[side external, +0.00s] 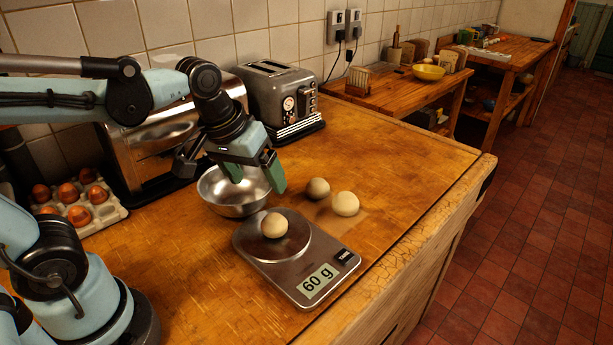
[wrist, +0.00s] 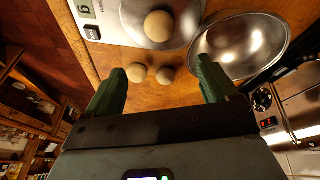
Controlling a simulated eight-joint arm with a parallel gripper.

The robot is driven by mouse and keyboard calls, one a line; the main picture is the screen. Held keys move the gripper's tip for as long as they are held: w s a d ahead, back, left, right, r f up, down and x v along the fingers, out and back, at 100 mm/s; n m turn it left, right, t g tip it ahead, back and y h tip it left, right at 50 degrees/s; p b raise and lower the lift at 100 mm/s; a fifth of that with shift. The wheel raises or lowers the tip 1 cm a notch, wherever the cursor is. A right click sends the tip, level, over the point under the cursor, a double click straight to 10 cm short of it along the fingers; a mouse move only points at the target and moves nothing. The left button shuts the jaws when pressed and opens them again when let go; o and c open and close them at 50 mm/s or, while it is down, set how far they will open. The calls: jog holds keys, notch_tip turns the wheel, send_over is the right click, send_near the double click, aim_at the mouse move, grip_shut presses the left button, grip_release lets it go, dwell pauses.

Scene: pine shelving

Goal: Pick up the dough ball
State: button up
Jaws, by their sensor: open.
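One dough ball (side external: 274,225) rests on the round plate of a kitchen scale (side external: 293,262) whose display reads 60 g. Two more dough balls, one darker (side external: 318,188) and one paler (side external: 345,203), sit close together on the wooden counter behind the scale. My gripper (side external: 254,180) is open and empty, with green fingers, above the metal bowl (side external: 222,190). In the wrist view, the ball on the scale (wrist: 158,26) is at the top. The two counter balls (wrist: 137,73) (wrist: 165,75) lie between the fingertips of my gripper (wrist: 164,80) in that view, with nothing held.
A toaster (side external: 281,98) and a shiny metal appliance (side external: 165,140) stand along the tiled wall. An egg tray (side external: 105,210) with several brown eggs is at the left. The counter to the right of the toaster is clear, up to the worn front edge (side external: 420,235).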

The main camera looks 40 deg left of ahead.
aim_at(273, 217)
jog(key=shift+w+d+f+n+g, duration=0.1)
jog(key=shift+w+f+n+g, duration=0.65)
jog(key=shift+f, duration=1.25)
jog(key=shift+w+d+f+n+g, duration=0.1)
jog(key=shift+w+f+n+g, duration=0.2)
jog(key=shift+f+n+g, duration=1.15)
jog(key=shift+w+f+n+t, duration=0.2)
jog(key=shift+w+f+n, duration=0.25)
jog(key=shift+f, duration=2.15)
jog(key=shift+c, duration=0.3)
jog(key=c, duration=0.7)
